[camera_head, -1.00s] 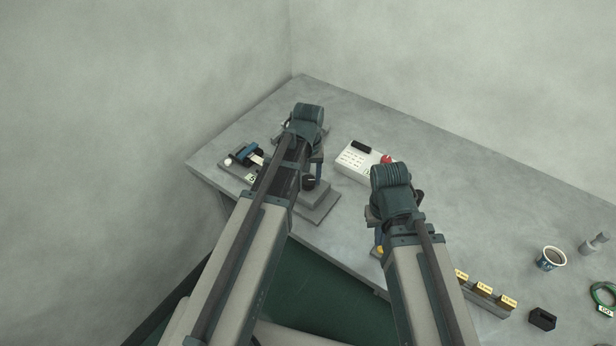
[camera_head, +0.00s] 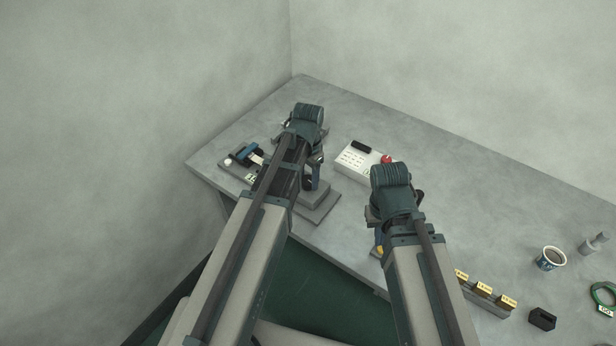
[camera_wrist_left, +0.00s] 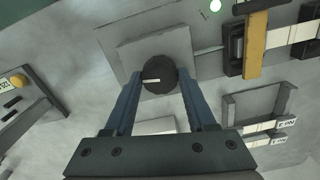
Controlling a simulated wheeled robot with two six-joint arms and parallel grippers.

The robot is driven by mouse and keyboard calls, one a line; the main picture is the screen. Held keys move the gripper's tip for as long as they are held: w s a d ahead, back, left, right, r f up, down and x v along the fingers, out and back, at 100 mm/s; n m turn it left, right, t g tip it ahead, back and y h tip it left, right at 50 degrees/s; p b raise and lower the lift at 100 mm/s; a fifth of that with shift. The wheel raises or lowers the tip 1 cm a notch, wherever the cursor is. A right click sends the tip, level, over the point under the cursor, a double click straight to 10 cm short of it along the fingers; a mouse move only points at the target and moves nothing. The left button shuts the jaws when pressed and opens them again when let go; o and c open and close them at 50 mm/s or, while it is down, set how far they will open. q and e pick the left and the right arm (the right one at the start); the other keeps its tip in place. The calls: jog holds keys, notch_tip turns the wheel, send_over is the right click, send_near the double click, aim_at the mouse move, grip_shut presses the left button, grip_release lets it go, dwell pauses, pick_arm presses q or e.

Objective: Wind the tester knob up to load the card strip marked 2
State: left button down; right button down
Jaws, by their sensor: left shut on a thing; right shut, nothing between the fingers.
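My left gripper (camera_wrist_left: 160,82) is shut around a round black knob (camera_wrist_left: 157,74) with a white pointer line. The knob sits on a stepped grey tester block (camera_wrist_left: 190,48); the block also shows in the head view (camera_head: 316,207), partly under my left arm. A pale card strip (camera_wrist_left: 292,34) lies across a dark holder with a yellow bar (camera_wrist_left: 255,45). Labelled strips (camera_wrist_left: 262,126) lie by a grey frame at right; their upside-down print is too small to read surely. My right gripper (camera_head: 380,222) is shut and empty, its fingertips largely hidden by its wrist.
A white panel (camera_head: 352,160) with a red button (camera_head: 386,159) stands behind the arms. A cup (camera_head: 550,258), a green ring (camera_head: 604,295), a black block (camera_head: 542,319) and a labelled rack (camera_head: 484,300) stand at right. The back right tabletop is clear.

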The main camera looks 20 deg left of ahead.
aim_at(308, 180)
pick_arm(q)
jog(key=shift+m, duration=0.4)
jog(key=shift+c, duration=1.1)
grip_release()
notch_tip(308, 180, up, 14)
jog(key=p, duration=1.4)
pick_arm(e)
notch_tip(308, 180, up, 14)
pick_arm(q)
jog(key=shift+f, duration=0.1)
pick_arm(e)
jog(key=shift+f, duration=0.1)
